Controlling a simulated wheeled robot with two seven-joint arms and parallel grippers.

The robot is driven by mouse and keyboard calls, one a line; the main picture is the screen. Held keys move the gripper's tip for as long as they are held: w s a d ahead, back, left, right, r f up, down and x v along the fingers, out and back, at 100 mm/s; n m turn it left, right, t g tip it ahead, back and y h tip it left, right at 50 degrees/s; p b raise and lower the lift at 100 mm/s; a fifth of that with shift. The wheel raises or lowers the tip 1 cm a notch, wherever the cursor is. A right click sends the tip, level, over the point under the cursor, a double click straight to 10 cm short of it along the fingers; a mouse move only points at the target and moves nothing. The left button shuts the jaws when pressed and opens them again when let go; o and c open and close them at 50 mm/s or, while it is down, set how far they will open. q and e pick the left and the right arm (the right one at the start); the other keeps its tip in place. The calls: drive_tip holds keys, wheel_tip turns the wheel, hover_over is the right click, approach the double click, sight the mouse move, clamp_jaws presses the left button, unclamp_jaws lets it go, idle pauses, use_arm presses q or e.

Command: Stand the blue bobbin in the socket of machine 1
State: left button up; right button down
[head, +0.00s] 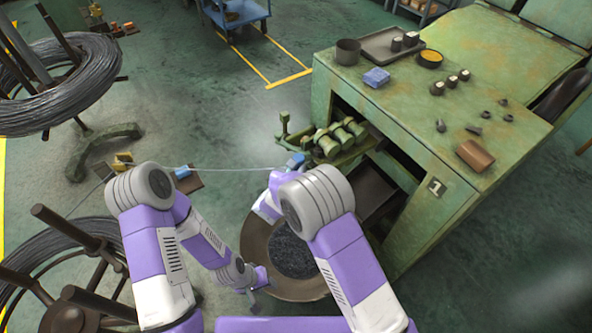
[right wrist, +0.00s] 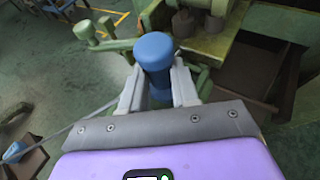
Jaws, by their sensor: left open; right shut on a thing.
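The blue bobbin (right wrist: 154,52) is between the fingers of my right gripper (right wrist: 158,88) in the right wrist view, its rounded end pointing up and away. In the head view the bobbin (head: 295,160) is a small blue shape beside the green rollers of machine 1, and my right gripper (head: 288,168) is shut on it. Machine 1 (head: 437,220) is the worn green cabinet with a "1" plate. I cannot make out its socket; the bobbin and gripper may cover it. My left gripper (head: 252,289) is open and empty, low by the rim of a round bin.
Green rollers (head: 340,138) and a bracket (head: 284,125) stick out of the machine close to the bobbin. A thin wire (head: 235,169) runs across to a small blue-topped stand (head: 183,173). The round bin (head: 262,240) stands below. Wire coils (head: 50,85) are at left.

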drive_tip(key=shift+f, duration=0.2)
drive_tip(key=c, duration=0.8)
unclamp_jaws()
drive_tip(key=shift+c, duration=0.2)
